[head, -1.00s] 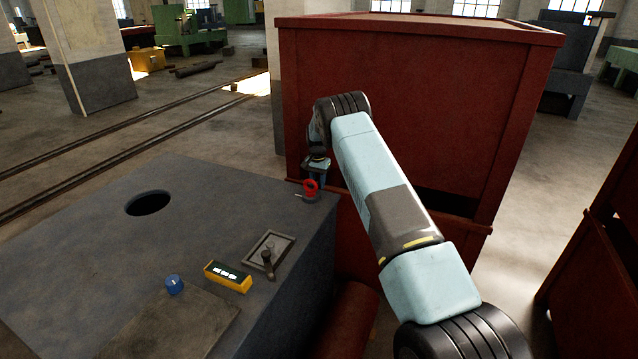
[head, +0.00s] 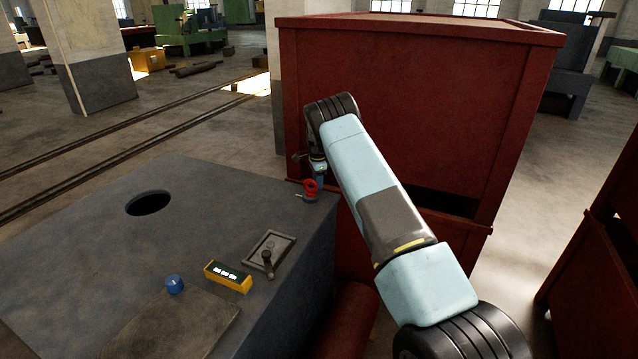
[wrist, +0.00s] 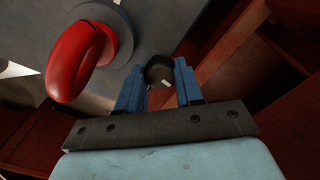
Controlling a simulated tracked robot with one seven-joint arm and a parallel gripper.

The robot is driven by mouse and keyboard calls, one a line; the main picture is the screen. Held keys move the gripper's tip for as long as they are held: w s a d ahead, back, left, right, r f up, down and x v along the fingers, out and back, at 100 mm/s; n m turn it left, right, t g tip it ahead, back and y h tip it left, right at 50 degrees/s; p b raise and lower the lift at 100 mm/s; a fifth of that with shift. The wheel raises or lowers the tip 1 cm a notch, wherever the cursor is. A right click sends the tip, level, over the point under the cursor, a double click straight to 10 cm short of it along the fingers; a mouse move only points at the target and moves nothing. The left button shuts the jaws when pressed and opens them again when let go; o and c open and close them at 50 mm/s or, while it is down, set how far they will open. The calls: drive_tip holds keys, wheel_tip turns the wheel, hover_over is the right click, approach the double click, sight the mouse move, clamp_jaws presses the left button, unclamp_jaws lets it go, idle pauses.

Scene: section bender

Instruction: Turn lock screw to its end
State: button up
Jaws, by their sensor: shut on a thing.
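The lock screw appears to be the dark round knob (wrist: 159,71) with a small white mark, seen in the wrist view. My gripper (wrist: 158,84) has its two blue fingers on either side of this knob and is shut on it. In the head view my gripper (head: 320,182) points down at the far right corner of the grey machine top (head: 235,215), just right of a red ring-shaped part. The knob is hidden there, and how far it is turned cannot be told.
The red part (wrist: 80,62) stands close to the left of my fingers on a round grey base. A large red cabinet (head: 430,110) stands behind my arm. A yellow display box (head: 228,277), a blue knob (head: 174,284) and a small lever (head: 267,262) sit nearer on the machine.

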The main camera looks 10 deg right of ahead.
drive_tip(key=shift+d+m, duration=0.15)
drive_tip(key=shift+m, duration=0.55)
drive_tip(key=o, duration=0.8)
drive_tip(key=shift+s, duration=0.1)
drive_tip(key=shift+c, duration=0.2)
drive_tip(key=shift+r, duration=0.65)
wheel_tip(320, 180, up, 12)
drive_tip(key=shift+r, duration=0.15)
